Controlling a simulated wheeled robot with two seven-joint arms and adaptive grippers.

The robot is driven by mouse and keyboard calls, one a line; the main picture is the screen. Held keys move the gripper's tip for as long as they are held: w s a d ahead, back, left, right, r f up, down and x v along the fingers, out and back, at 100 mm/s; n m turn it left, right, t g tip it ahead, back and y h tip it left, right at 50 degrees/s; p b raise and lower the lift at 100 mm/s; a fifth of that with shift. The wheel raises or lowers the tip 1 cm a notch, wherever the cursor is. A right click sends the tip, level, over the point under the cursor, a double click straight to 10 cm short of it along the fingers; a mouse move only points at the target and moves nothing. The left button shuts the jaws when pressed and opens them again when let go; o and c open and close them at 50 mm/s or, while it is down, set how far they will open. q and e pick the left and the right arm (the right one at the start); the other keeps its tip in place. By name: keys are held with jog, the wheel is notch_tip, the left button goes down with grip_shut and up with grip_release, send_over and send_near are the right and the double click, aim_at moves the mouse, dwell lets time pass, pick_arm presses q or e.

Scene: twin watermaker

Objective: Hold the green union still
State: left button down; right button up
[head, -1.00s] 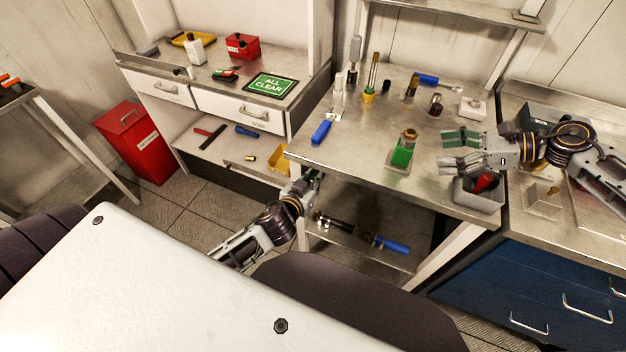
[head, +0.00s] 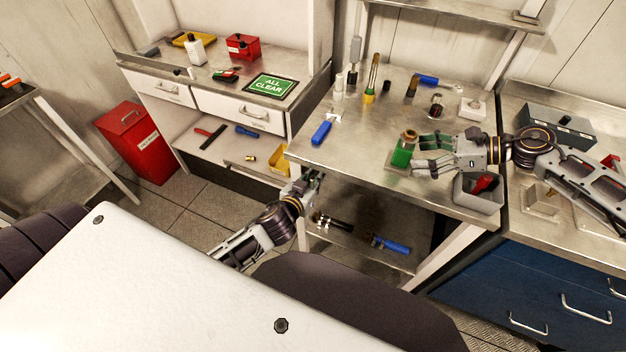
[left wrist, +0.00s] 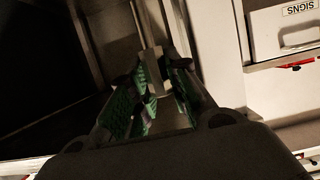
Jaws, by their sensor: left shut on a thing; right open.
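The green union (head: 402,154), a green body with a brass-coloured top, stands upright on the steel bench (head: 345,150). My right gripper (head: 418,154) is open just to its right, with its green-padded fingertips close to the union. I cannot tell whether they touch it. My left gripper (head: 314,178) is low at the bench's left front corner, away from the union. In the left wrist view its green-padded fingers (left wrist: 152,100) are shut on a grey metal piece (left wrist: 155,80), which I cannot identify.
A grey bin with a red-handled tool (head: 485,184) sits under my right wrist. Several fittings and tools stand along the back of the bench, and a blue-handled tool (head: 321,132) lies left. A lower shelf (head: 350,240) holds more tools.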

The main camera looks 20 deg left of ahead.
aim_at(407, 155)
pick_arm(q)
jog(key=shift+f+b, duration=0.35)
jog(key=shift+b, duration=0.05)
pick_arm(e)
jog(key=shift+x, duration=0.85)
pick_arm(q)
jog(key=shift+f+b, duration=0.5)
pick_arm(e)
jog(key=shift+x, duration=1.35)
jog(key=c, duration=1.1)
jog(key=shift+c, duration=0.2)
jog(key=o, duration=1.2)
jog(key=shift+c, duration=0.2)
